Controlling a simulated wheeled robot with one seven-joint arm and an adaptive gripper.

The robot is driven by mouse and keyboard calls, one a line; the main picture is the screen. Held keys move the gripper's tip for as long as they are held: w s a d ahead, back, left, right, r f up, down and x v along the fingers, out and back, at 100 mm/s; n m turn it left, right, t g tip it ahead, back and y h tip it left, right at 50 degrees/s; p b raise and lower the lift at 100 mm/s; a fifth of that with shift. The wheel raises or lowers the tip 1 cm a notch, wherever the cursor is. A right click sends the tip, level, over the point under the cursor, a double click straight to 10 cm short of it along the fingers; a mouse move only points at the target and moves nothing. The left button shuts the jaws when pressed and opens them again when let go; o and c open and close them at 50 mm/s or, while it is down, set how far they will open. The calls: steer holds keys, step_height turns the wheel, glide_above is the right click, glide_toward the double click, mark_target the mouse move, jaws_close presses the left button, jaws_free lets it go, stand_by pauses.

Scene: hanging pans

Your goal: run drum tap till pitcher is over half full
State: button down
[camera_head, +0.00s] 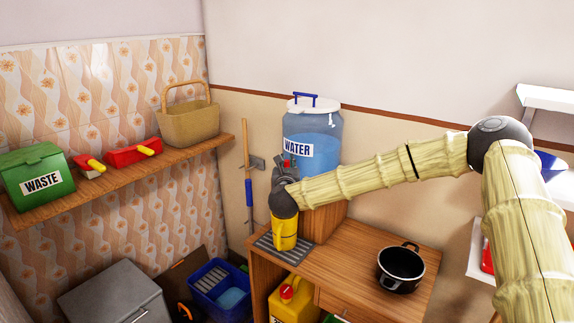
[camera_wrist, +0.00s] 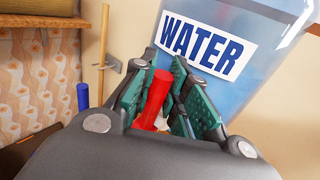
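The water drum (camera_head: 325,124) is clear with a white lid, a blue handle and a WATER label, and holds blue water. It stands on a wooden block; its side also fills the upper right of the wrist view (camera_wrist: 275,75). A yellow pitcher (camera_head: 285,232) stands upright on a grey slotted mat, below my gripper (camera_head: 287,172); its inside and water level are hidden. In the wrist view, my gripper's teal fingers (camera_wrist: 164,62) are parted on either side of the red tap handle (camera_wrist: 155,100), with narrow gaps visible. The tap's spout is hidden.
A black pot (camera_head: 400,268) sits to the right on the wooden table (camera_head: 350,262). A yellow jug (camera_head: 293,300) is below on the shelf. A wall shelf (camera_head: 110,176) at left holds a green waste bin, red items and a basket. A blue-handled pole (camera_head: 248,190) leans near the drum.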

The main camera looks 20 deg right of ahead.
steer(key=shift+f+b, duration=0.2)
steer(key=shift+b, duration=0.35)
steer(key=shift+s+a+f+b, duration=0.1)
steer(key=shift+b, duration=0.3)
steer(key=b, duration=0.2)
steer(key=n+t+b, duration=0.1)
steer(key=b, duration=0.1)
steer(key=shift+s+a+f+b, duration=0.2)
steer(key=shift+s+a+b, duration=0.1)
steer(key=shift+a+b, duration=0.05)
steer(key=n+t+b, duration=0.1)
steer(key=b, duration=0.1)
steer(key=a+t+b, duration=0.1)
steer(key=b, duration=0.2)
steer(key=s+n+t+b, duration=0.1)
steer(key=b, duration=0.2)
steer(key=shift+s+a+f+n, duration=0.1)
steer(key=shift+a+n, duration=0.2)
steer(key=shift+s+a+n+t+b, duration=0.1)
steer(key=shift+n+t+b, duration=0.25)
steer(key=shift+b, duration=0.3)
steer(key=c, duration=1.4)
jaws_free()
steer(key=v, duration=1.2)
